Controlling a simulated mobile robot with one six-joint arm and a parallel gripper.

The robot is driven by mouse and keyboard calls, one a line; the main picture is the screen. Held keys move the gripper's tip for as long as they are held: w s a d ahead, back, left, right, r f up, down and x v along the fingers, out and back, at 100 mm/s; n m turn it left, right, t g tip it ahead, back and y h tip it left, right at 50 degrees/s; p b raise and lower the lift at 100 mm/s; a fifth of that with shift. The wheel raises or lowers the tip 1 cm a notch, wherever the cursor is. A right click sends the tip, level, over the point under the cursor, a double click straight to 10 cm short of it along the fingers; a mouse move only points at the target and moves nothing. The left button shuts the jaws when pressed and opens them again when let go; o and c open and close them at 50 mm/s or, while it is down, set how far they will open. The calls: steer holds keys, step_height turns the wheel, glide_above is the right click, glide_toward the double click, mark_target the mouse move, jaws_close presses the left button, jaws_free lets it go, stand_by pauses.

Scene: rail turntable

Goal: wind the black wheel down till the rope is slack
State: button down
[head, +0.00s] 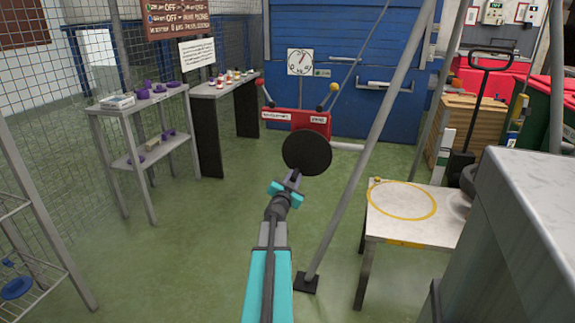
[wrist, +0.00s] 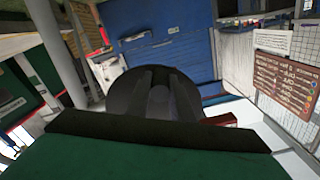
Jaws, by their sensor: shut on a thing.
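The black wheel (head: 307,152) is a round dark disc in front of a red winch box (head: 300,121) with white labels. It also fills the middle of the wrist view (wrist: 156,93). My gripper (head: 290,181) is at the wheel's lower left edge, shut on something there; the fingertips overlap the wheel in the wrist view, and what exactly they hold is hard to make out. A thin line, perhaps the rope (head: 347,78), slants up behind the winch box to the right and looks straight. Levers with a red ball and a yellow ball rise from the box.
A grey slanted pole (head: 370,150) stands just right of the wheel. A table with a yellow ring (head: 385,228) is at the right, a grey block (head: 520,240) nearer. Shelves (head: 140,130) with purple things stand left. Green floor is free between. A dial (head: 300,62) hangs on the blue shutter.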

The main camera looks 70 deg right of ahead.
steer(key=shift+s, duration=0.35)
steer(key=shift+s+f+n+p, duration=0.25)
steer(key=shift+s+n+p, duration=0.4)
steer(key=shift+n+p, duration=0.35)
steer(key=shift+s+d+n, duration=0.1)
steer(key=shift+s+n, duration=0.15)
steer(key=shift+n, duration=0.25)
steer(key=shift+s+n+p, duration=0.65)
steer(key=shift+n+p, duration=0.15)
steer(key=shift+p, duration=0.1)
steer(key=shift+s+d+r+n+p, duration=0.1)
steer(key=shift+s+n+p, duration=0.4)
steer(key=shift+n+p, duration=0.2)
steer(key=shift+s+n+p, duration=0.3)
steer(key=shift+n, duration=0.1)
steer(key=shift+s, duration=0.1)
